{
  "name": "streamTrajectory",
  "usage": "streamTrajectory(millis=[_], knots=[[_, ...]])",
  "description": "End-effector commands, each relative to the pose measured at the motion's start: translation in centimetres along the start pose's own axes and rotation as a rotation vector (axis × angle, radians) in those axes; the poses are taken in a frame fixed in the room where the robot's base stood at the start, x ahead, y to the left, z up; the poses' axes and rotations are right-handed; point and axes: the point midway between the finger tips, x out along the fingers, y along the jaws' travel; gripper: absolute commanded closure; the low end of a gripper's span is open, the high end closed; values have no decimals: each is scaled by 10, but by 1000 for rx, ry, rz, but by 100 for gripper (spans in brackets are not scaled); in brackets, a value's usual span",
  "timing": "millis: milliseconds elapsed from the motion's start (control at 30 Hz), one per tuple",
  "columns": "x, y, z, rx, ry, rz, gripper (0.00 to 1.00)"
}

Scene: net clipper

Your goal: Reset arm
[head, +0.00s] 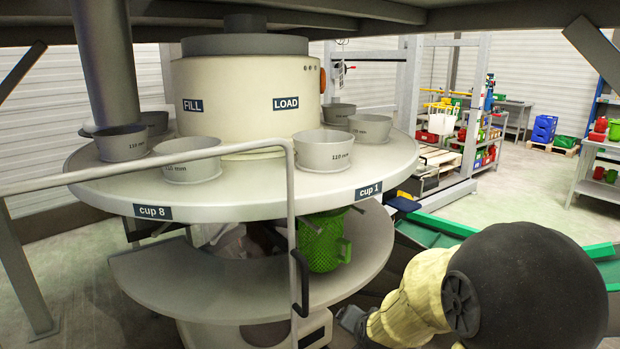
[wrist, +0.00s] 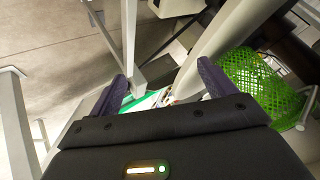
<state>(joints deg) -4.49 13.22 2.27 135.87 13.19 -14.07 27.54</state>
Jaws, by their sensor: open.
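My gripper (wrist: 162,78) is open in the wrist view, its two purple-grey fingers apart with nothing between them. In the head view my arm is at the lower right, and the dark gripper end (head: 352,320) is low in front of the machine, partly cut off by the bottom edge. A green mesh basket-like thing (head: 322,243) hangs under the turntable near the "cup 1" label. It also shows at the right of the wrist view (wrist: 258,88), apart from my fingers.
The round turntable (head: 250,205) carries several grey cups around a cream drum (head: 245,95) marked FILL and LOAD. A lower grey shelf (head: 190,290) and a bent metal rail (head: 292,220) stand close to my gripper. A green conveyor (head: 440,232) is behind my arm.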

Motion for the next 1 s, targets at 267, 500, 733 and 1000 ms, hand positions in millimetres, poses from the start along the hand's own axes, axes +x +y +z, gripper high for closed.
streamTrajectory(millis=[267, 500, 733, 1000], knots=[[-73, 84, 67, -449, -368, 165, 17], [-104, 116, 92, -606, -522, 204, 17], [-104, 116, 92, -605, -521, 204, 17], [-104, 115, 92, -603, -520, 203, 17]])
